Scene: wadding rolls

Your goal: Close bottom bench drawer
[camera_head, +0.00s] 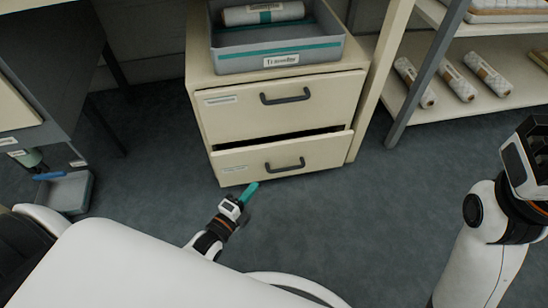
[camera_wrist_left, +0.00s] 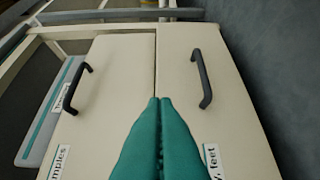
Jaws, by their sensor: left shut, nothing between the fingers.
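The cream bottom drawer (camera_head: 283,158) of the bench cabinet stands slightly out in the head view, with a dark gap above its front. It has a dark bar handle (camera_head: 285,164). In the left wrist view, turned sideways, the bottom drawer front (camera_wrist_left: 210,50) is the right panel, with its handle (camera_wrist_left: 203,80). My left gripper (camera_head: 250,190) has teal fingers, shut and empty, near the drawer's lower front edge; I cannot tell whether they touch it. The shut fingers (camera_wrist_left: 160,101) cover part of the drawer fronts in the wrist view. My right gripper's fingers are not visible.
The upper drawer (camera_head: 280,105) looks shut, with a grey tray (camera_head: 277,58) holding a wrapped roll above it. A shelf with several rolls (camera_head: 463,82) stands at right. A grey bin (camera_head: 66,192) is at left. Floor before the cabinet is clear apart from my arm.

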